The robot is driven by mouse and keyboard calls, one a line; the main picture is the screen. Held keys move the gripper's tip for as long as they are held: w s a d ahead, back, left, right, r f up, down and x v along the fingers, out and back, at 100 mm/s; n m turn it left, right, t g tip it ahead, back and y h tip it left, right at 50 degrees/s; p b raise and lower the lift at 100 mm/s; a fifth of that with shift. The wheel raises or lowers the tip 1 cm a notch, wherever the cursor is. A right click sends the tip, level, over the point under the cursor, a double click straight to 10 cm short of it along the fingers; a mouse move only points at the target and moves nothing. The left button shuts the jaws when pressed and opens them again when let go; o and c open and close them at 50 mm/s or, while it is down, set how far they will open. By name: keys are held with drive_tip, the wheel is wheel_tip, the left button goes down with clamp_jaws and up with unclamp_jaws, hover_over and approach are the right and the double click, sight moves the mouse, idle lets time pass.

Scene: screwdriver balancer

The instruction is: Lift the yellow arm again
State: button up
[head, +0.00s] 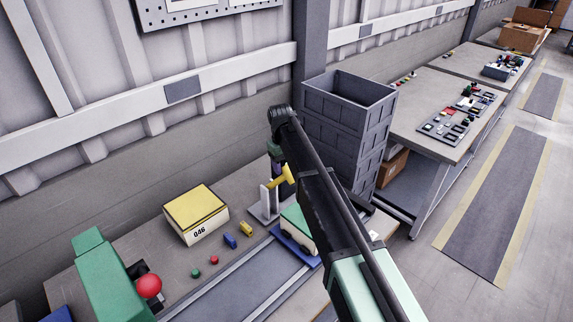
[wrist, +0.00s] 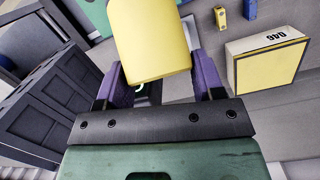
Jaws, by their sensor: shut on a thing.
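The yellow arm (head: 284,177) sits on a small pale stand (head: 264,202) on the bench, and its yellow end slopes upward to the right. My gripper (head: 277,163) is at the yellow arm and mostly hidden by my own arm in the head view. In the wrist view my gripper's purple fingers (wrist: 160,80) are on either side of the yellow arm (wrist: 148,38), shut on it. The yellow block fills the gap and hides the exact contact and most of the stand.
A yellow-topped box marked 046 (head: 195,215) stands left of the stand, with small blue and yellow blocks (head: 238,235) beside it. A tall grey crate stack (head: 346,125) stands close on the right. A red ball-shaped knob (head: 149,286) is at the near left.

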drive_tip(key=o, duration=1)
drive_tip(key=shift+a+f, duration=0.1)
drive_tip(key=shift+a, duration=0.2)
drive_tip(key=shift+o, duration=1.1)
drive_tip(key=shift+a+f, duration=0.1)
drive_tip(key=shift+a, duration=0.05)
drive_tip(key=shift+d, duration=0.2)
wheel_tip(320, 180, up, 11)
drive_tip(key=a+p, duration=0.1)
drive_tip(key=p, duration=0.9)
drive_tip(key=shift+w+p, duration=0.4)
drive_tip(key=shift+w, duration=0.05)
drive_tip(key=s, duration=0.2)
drive_tip(key=s+d+m, duration=0.1)
drive_tip(key=shift+s+f, duration=0.25)
drive_tip(key=shift+f, duration=0.05)
drive_tip(key=s+d+f+m+b, duration=0.3)
drive_tip(key=s+d+f+b, duration=0.6)
drive_tip(key=s, duration=0.4)
drive_tip(key=s+d+f+m+t+y+b, duration=0.1)
drive_tip(key=s+d+f+m+b, duration=0.1)
drive_tip(key=s+d+f+b, duration=0.8)
drive_tip(key=s+d+b, duration=0.1)
drive_tip(key=s+d, duration=0.1)
drive_tip(key=s, duration=0.2)
drive_tip(key=shift+f+m, duration=0.25)
drive_tip(key=shift+m, duration=0.15)
